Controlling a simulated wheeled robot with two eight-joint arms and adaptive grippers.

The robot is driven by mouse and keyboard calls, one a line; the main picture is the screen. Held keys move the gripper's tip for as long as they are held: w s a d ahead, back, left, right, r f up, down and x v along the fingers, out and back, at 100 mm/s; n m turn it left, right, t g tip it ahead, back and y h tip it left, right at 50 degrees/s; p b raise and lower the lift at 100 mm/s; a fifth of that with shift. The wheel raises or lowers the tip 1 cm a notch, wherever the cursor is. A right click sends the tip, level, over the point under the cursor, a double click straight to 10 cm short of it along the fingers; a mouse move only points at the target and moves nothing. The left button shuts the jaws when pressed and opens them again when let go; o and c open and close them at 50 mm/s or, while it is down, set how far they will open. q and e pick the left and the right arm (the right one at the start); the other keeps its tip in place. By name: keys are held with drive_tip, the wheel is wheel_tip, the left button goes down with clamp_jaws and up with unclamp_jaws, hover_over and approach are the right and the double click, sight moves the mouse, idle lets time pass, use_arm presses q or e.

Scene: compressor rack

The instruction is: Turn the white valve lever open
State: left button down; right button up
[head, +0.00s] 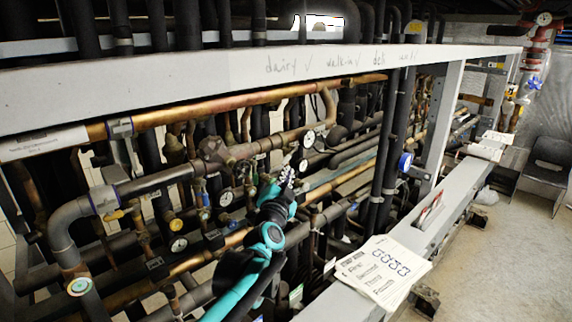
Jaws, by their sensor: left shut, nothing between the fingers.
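My left gripper (289,172) is at the end of my teal and black arm, among the pipes in the middle of the rack. Its fingers are shut, with nothing seen between them. They point up and away, just below a round white-faced gauge (309,139). I cannot pick out the white valve lever for certain; it may be hidden by the gripper or too small among the pipes. I cannot tell whether the gripper touches anything. My right gripper is not in view.
A grey beam (200,85) with handwriting crosses above the pipes. Copper pipes (250,103), black pipes and gauges crowd around the arm. A lower ledge (345,297) holds paper sheets (380,272). Floor (500,260) is clear at right, near a dark chair (548,165).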

use_arm(q)
drive_tip(key=p, duration=0.1)
approach(288, 159)
drive_tip(key=w+d+r, duration=0.3)
drive_tip(key=shift+w+a+f+p, duration=0.15)
drive_tip(key=shift+w+a+f, duration=0.35)
drive_tip(key=shift+w, duration=0.25)
drive_tip(key=shift+w+a+f+p, duration=0.15)
drive_tip(key=shift+w+a+f, duration=0.25)
drive_tip(key=shift+w+f, duration=0.3)
drive_tip(key=shift+f+n+t+b, duration=0.25)
drive_tip(key=shift+n+t+b, duration=0.05)
drive_tip(key=shift+b, duration=0.4)
